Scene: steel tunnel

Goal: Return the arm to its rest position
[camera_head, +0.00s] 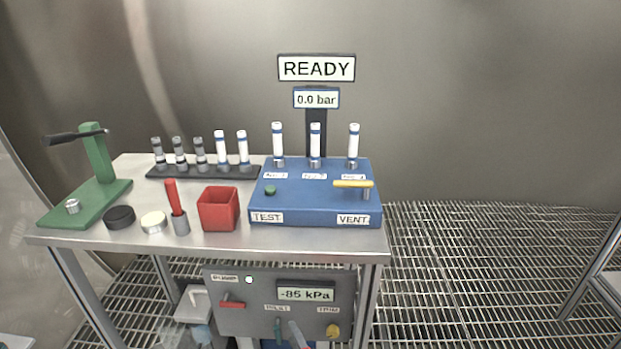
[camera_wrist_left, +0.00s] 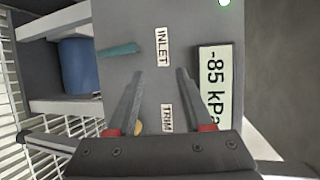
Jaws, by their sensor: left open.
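My left gripper (camera_head: 297,333) shows only in part at the bottom edge of the head view, in front of the pump panel (camera_head: 255,290). In the left wrist view its two fingers (camera_wrist_left: 159,72) are apart with nothing between them. They point along the grey panel (camera_wrist_left: 128,20), whose INLET (camera_wrist_left: 162,46) and TRIM (camera_wrist_left: 167,118) labels show sideways. The teal inlet handle (camera_wrist_left: 118,50) is left of the fingers. The yellow trim knob (camera_wrist_left: 138,127) is partly hidden behind a finger. My right gripper is in neither view.
The steel table (camera_head: 215,243) stands above the panel. It carries a blue test block (camera_head: 315,205), a red box (camera_head: 218,209), a tube rack (camera_head: 200,172) and a green press (camera_head: 85,205). A red panel handle (camera_head: 232,304) sticks out. Grated floor (camera_head: 450,260) is clear at right.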

